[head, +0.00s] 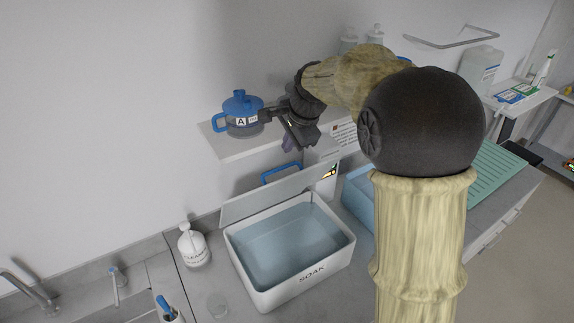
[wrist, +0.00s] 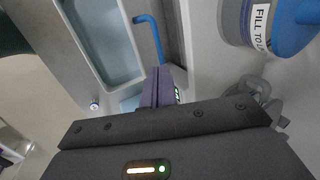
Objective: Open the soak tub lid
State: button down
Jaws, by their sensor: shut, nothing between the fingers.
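The white soak tub (head: 305,277), marked SOAK, stands on the counter with bluish liquid inside. Its pale lid (head: 270,197) is raised along the tub's back edge and stands steeply tilted, leaving the tub's top open. A blue handle (head: 281,170) shows just behind the lid's upper edge; it also shows in the wrist view (wrist: 150,36). My gripper (head: 291,143) is above and behind the lid, apart from the handle in the head view. In the wrist view its purple fingers (wrist: 161,84) are together and empty, with the tub's liquid (wrist: 108,38) beyond.
A sink tap (head: 32,291) is far left.

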jog(key=s+d+f+t+y+b, duration=0.1)
jog(key=s+d+f+t+b, duration=0.2)
jog(key=b, duration=0.5)
jog(key=shift+s+d+t+y+b, duration=0.15)
jog(key=shift+s+t+y+b, duration=0.2)
jog(key=shift+s+t, duration=0.5)
jog(key=shift+f, duration=0.1)
send_over(275, 188)
jog(key=w+d, duration=0.2)
jog(key=d, duration=0.1)
jog(key=f, duration=0.6)
jog(key=shift+s+d+f+p, duration=0.2)
jog(key=shift+f+p, duration=0.2)
